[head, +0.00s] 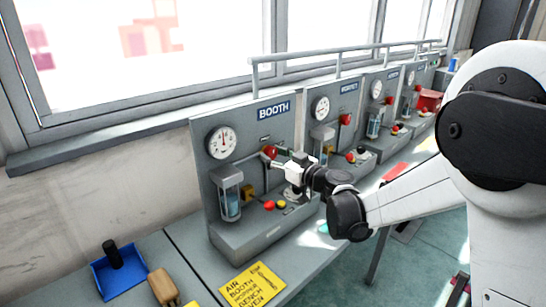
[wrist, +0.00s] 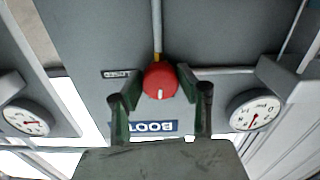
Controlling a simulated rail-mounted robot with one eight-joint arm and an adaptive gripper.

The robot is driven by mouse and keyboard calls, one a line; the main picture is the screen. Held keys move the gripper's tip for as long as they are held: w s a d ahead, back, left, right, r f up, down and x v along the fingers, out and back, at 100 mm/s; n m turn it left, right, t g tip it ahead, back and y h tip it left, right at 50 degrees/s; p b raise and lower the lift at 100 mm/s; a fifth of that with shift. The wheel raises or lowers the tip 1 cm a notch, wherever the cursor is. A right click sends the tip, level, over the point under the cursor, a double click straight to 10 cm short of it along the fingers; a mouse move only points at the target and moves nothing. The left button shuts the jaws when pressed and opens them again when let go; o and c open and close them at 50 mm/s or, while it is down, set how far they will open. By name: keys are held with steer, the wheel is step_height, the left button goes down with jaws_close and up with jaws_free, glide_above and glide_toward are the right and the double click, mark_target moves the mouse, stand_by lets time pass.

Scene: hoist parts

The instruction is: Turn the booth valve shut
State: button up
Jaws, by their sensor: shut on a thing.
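The grey booth panel (head: 255,118) stands nearest on the bench under the window, with a blue BOOTH label (head: 273,109). Its red round valve knob (head: 269,151) sits right of the gauge (head: 222,142). In the wrist view, the red knob (wrist: 160,80) lies between my two green-and-black fingers, with a white mark pointing down in the picture toward the upside-down BOOTH label (wrist: 153,127). My gripper (wrist: 158,84) is shut on the knob from both sides. In the head view, my gripper (head: 281,155) reaches the knob from the right and partly covers the panel there.
A clear cylinder (head: 230,194) and red and yellow buttons (head: 275,204) sit low on the booth panel. Similar panels (head: 343,97) stand close behind it. A rail (head: 340,55) runs above.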

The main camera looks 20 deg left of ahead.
steer(key=m+b, duration=0.2)
steer(key=m, duration=0.2)
steer(key=shift+f, duration=0.1)
steer(key=m+b, duration=0.1)
steer(key=m, duration=0.3)
steer(key=shift+m+b, duration=0.3)
steer(key=shift+b, duration=0.05)
steer(key=m+b, duration=0.1)
steer(key=m, duration=0.3)
steer(key=shift+s, duration=0.1)
steer(key=shift+m+b, duration=0.45)
steer(key=shift+m, duration=1.65)
steer(key=o, duration=1.1)
steer(key=shift+o, duration=0.2)
steer(key=v, duration=1.2)
